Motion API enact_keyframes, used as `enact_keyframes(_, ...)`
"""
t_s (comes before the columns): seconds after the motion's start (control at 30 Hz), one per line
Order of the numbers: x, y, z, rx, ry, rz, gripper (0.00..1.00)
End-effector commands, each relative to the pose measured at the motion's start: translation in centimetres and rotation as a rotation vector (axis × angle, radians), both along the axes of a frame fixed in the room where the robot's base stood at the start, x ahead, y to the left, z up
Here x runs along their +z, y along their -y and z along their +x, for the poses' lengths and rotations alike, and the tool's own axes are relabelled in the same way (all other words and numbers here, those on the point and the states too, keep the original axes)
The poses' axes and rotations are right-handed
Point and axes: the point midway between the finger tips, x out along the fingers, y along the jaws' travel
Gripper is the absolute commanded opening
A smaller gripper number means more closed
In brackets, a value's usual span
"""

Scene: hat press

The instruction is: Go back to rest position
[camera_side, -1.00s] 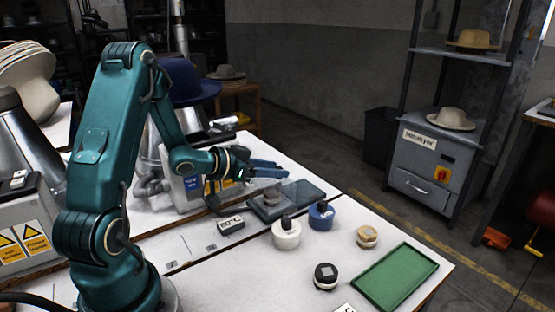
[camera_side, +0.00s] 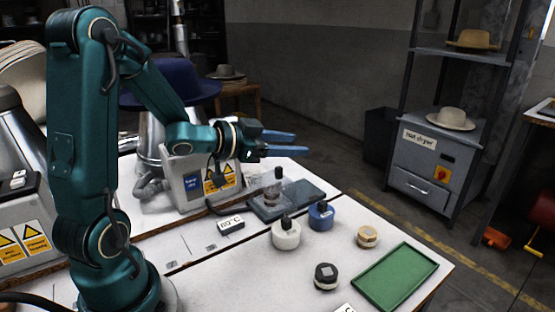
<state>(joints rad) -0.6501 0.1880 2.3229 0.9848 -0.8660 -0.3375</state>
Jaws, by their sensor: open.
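My gripper (camera_side: 292,143) is in the middle of the side view, pointing right. Its two blue fingers are spread apart with nothing between them, so it is open and empty. It is above and apart from a grey plate fixture (camera_side: 268,207) on the white table (camera_side: 200,270). A small grey, dark-topped piece (camera_side: 274,187) stands on that fixture, below the fingers.
A white bottle (camera_side: 286,235), a blue bottle (camera_side: 321,215), a tan round piece (camera_side: 367,237), a black-topped jar (camera_side: 326,277) and a green tray (camera_side: 396,277) are on the table. An 80°C block (camera_side: 231,224) lies left of them. The hat dryer (camera_side: 437,160) stands beyond.

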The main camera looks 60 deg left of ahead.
Motion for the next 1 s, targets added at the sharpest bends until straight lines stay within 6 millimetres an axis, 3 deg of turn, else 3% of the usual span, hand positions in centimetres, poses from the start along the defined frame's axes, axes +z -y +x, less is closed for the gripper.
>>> enact_keyframes(0.03, 1.8, 1.3, 0.2, 0.000, 0.022, 0.042, 0.50)
enact_keyframes(0.2, 5.4, 3.5, -0.7, 0.090, 0.019, 0.110, 0.50)
enact_keyframes(0.37, 6.9, 5.2, -3.8, 0.183, -0.053, 0.086, 0.50)
enact_keyframes(0.57, 5.0, 7.7, -9.6, 0.228, -0.270, -0.019, 0.50)
enact_keyframes(0.8, 0.3, 10.5, -16.8, 0.209, -0.629, -0.127, 0.50)
enact_keyframes(1.0, -1.5, 11.3, -19.6, 0.196, -0.797, -0.141, 0.50)
